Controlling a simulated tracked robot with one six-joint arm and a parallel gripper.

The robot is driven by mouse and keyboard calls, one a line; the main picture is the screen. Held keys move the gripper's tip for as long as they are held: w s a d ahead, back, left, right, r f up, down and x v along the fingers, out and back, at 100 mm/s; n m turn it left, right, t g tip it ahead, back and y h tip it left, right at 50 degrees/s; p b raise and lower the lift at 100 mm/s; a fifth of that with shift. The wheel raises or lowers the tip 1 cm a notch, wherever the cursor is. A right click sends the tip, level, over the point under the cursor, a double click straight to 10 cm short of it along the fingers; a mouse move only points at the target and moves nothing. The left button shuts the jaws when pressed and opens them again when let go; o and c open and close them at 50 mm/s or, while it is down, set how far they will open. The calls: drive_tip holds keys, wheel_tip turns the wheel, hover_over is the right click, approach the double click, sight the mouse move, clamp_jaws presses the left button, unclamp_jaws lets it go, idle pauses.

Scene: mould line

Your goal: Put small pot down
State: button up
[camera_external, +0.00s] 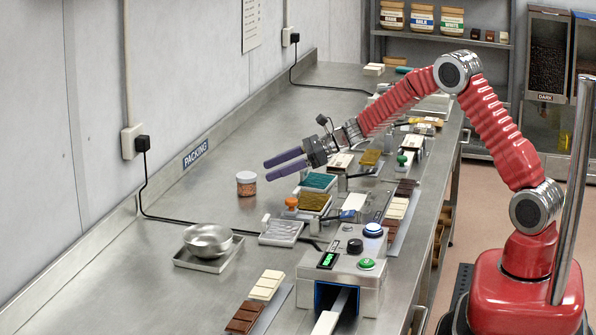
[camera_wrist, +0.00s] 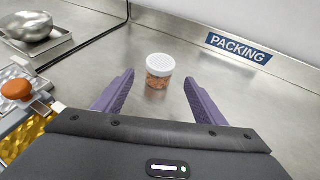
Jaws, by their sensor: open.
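The small pot (camera_external: 246,184) is a clear jar with a white lid and orange-brown contents. It stands upright on the steel bench, left of my gripper in the external view. My gripper (camera_external: 276,167) has two purple fingers, parted and empty, pointing towards the pot. In the wrist view the pot (camera_wrist: 159,71) stands beyond the fingertips of my gripper (camera_wrist: 160,77), about midway between them across the picture. Bare bench shows between the fingers and the pot, and nothing touches it.
A metal bowl on a scale (camera_external: 208,243) stands on the bench at front left. Stamps and coloured pads (camera_external: 314,202) lie right of the pot. A machine with buttons (camera_external: 340,280) is at the front. The bench around the pot is clear, with a wall behind.

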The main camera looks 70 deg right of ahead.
drive_tip(key=shift+v, duration=1.25)
drive_tip(key=s+a+r+n+g, duration=0.2)
drive_tip(key=s+a+r+n, duration=0.2)
drive_tip(key=s+a+n, duration=0.25)
drive_tip(key=s+a+r+n+g+y, duration=0.1)
drive_tip(key=s+a+r+n+g, duration=0.15)
drive_tip(key=s+a+n, duration=0.35)
drive_tip(key=s+a+r+n+g, duration=0.1)
drive_tip(key=s+a+r+n, duration=0.3)
drive_tip(key=s+a, duration=0.35)
drive_tip(key=s+d+n+h, duration=0.1)
drive_tip(key=s+n+h, duration=0.2)
drive_tip(key=s+n, duration=0.4)
drive_tip(key=s+d+n+g+h, duration=0.1)
drive_tip(key=s+n, duration=0.7)
drive_tip(key=s, duration=1)
drive_tip(key=shift+d+f+h, duration=0.3)
drive_tip(key=shift+d+h, duration=0.15)
drive_tip(key=shift+h, duration=0.55)
drive_tip(key=shift+s, duration=0.1)
